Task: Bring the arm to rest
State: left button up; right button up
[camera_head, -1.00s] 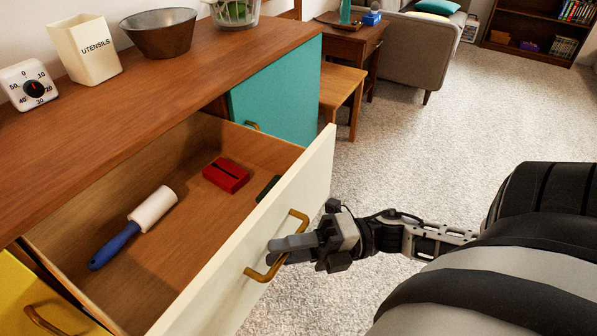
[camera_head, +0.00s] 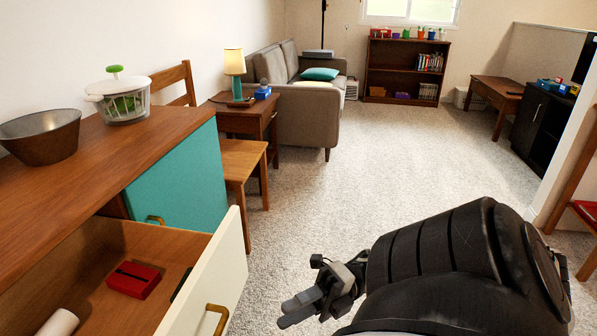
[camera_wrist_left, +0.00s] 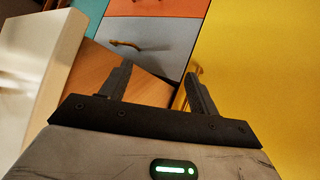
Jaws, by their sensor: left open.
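My right gripper (camera_head: 286,312) is in the lower middle of the head view, in front of the carpet. It is clear of the cream drawer (camera_head: 233,275) and its brass handle (camera_head: 217,318); its two fingers lie close together, and I cannot tell whether they are open or shut. No object shows in it. My left gripper (camera_wrist_left: 157,72) shows only in the left wrist view, its fingers apart and empty. Behind it are a grey front (camera_wrist_left: 145,45), a yellow front (camera_wrist_left: 255,80) and a wooden surface.
The drawer stands open with a red box (camera_head: 134,279) and part of a white roller (camera_head: 58,323) inside. A bowl (camera_head: 40,137) and a salad spinner (camera_head: 121,97) stand on the wooden top. A chair (camera_head: 245,165) is beyond the teal door (camera_head: 180,180). Carpet (camera_head: 385,160) is free ahead.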

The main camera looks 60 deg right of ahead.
jog(key=shift+s+d, duration=0.2)
jog(key=shift+d, duration=0.15)
dwell(0.4)
